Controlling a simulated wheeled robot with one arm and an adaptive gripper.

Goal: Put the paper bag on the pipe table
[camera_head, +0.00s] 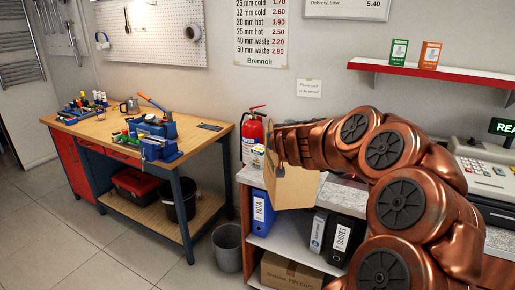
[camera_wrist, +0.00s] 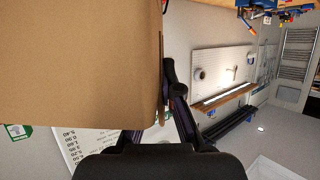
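The brown paper bag (camera_head: 292,188) hangs from the end of my arm, over the left end of the counter in the head view. It fills much of the left of the wrist view (camera_wrist: 80,60). My gripper (camera_wrist: 164,100) has its dark fingers closed at the bag's edge; the far finger is partly hidden by the bag. The pipe table (camera_head: 185,146), a wooden-topped bench with blue legs, stands to the left, apart from the bag.
Tools in a holder (camera_head: 83,108), a mug (camera_head: 130,106) and a dark flat item (camera_head: 210,127) lie on the table. Bare wood shows at its right end. A red-edged shelf (camera_head: 440,76) is above.

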